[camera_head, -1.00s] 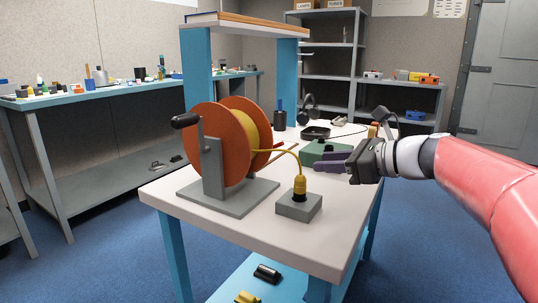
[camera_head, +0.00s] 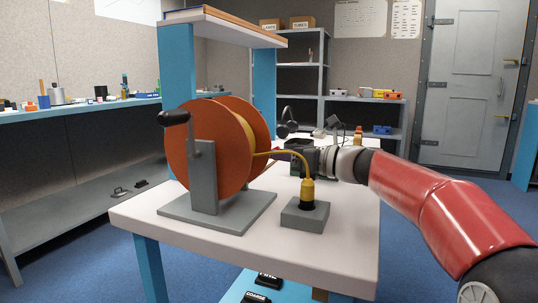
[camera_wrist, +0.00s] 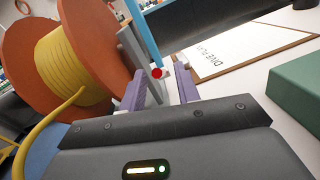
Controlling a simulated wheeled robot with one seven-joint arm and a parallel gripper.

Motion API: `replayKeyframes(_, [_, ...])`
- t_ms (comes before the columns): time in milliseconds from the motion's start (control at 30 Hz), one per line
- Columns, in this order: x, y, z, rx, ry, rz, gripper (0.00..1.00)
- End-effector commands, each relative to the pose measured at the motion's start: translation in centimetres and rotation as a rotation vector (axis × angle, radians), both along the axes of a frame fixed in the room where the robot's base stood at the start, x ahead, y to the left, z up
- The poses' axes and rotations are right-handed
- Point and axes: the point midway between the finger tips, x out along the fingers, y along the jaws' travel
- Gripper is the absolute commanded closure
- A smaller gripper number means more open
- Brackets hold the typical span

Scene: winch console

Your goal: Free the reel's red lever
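The reel (camera_head: 208,150) has orange discs, wound yellow cable and a black crank handle, and stands on a grey base plate (camera_head: 182,207). In the wrist view the reel (camera_wrist: 110,30) fills the upper left. The red tip of the lever (camera_wrist: 157,73) shows near a grey post of the reel stand, just beyond my fingertips; the rest of it is hidden. My gripper (camera_wrist: 160,90) is open, its purple fingers on either side of the view to the red tip. I cannot tell whether they touch anything. In the head view the fingertips are hidden behind the reel and cable.
The yellow cable (camera_head: 307,165) arches to a plug on a grey box (camera_head: 305,214) in front of my gripper. A green box (camera_wrist: 298,88) stands to the right in the wrist view, near a clipboard (camera_wrist: 215,55). A blue shelf post (camera_head: 263,85) rises behind the reel.

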Motion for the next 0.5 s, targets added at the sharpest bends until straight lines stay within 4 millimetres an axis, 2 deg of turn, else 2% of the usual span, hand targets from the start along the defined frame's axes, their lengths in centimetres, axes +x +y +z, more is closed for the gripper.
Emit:
replayKeyframes(100, [0.6, 1.4, 0.0, 0.0, -0.001, 0.002, 0.68])
replayKeyframes(200, [0.9, 1.9, 0.0, 0.0, -0.001, 0.001, 0.68])
replayKeyframes(500, [1.0, 2.1, 0.0, -0.002, -0.001, -0.001, 0.69])
